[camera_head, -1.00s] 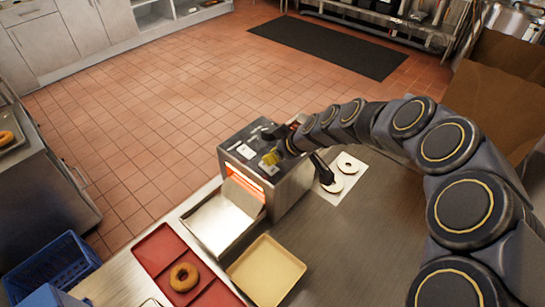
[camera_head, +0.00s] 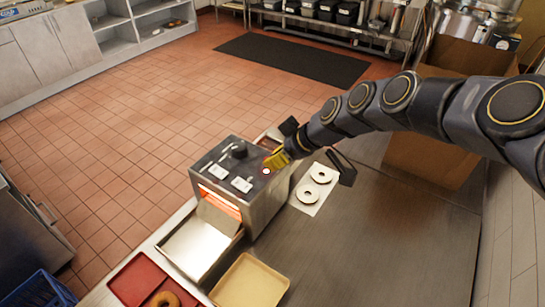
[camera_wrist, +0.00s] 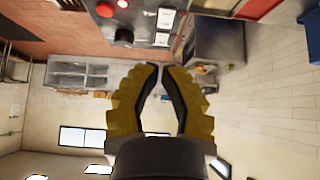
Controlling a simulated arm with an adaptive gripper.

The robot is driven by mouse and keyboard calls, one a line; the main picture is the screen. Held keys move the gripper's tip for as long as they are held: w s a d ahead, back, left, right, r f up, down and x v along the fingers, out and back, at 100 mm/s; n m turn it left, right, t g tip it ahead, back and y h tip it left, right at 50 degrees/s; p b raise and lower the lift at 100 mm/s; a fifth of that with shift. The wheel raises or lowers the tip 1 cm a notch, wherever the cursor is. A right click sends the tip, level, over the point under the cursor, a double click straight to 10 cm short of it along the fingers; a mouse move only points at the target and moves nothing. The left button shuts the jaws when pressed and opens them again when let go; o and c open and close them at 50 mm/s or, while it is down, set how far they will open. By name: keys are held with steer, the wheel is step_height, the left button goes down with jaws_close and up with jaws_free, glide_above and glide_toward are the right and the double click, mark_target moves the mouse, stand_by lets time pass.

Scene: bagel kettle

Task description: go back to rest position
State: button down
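My gripper (camera_head: 272,163) hangs at the end of my dark arm, which reaches in from the right. It appears above the toaster's right edge in the head view; its height is hard to judge. In the wrist view my gripper (camera_wrist: 162,68) shows two yellow fingers with dark pads, tips close together with a thin gap and nothing between them. The steel toaster (camera_head: 262,211) has a glowing orange slot. Two pale bagel halves, one (camera_head: 321,173) behind the other (camera_head: 308,194), lie on white paper right of the toaster.
A metal chute tray (camera_head: 192,243) sits before the toaster, with an empty beige tray (camera_head: 250,283) beside it. A brown bagel (camera_head: 165,299) lies in a red tray (camera_head: 138,276). A cardboard box (camera_head: 430,150) stands behind my arm. The steel counter (camera_head: 400,240) at right is clear.

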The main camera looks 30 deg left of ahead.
stand_by(0.3)
steer(key=s+d+m+h, duration=0.2)
steer(key=s+d+m, duration=0.4)
steer(key=d, duration=0.5)
steer(key=s+d+r+m+g+h, duration=0.1)
steer(key=s+d+m+h, duration=0.2)
steer(key=s+d+m, duration=0.3)
steer(key=s+d+m+h, duration=0.2)
steer(key=s+d+m, duration=0.4)
steer(key=d, duration=1.1)
steer(key=s, duration=0.3)
steer(key=shift+r+g+h, duration=0.25)
steer(key=shift+g+h, duration=0.05)
steer(key=shift+g, duration=0.1)
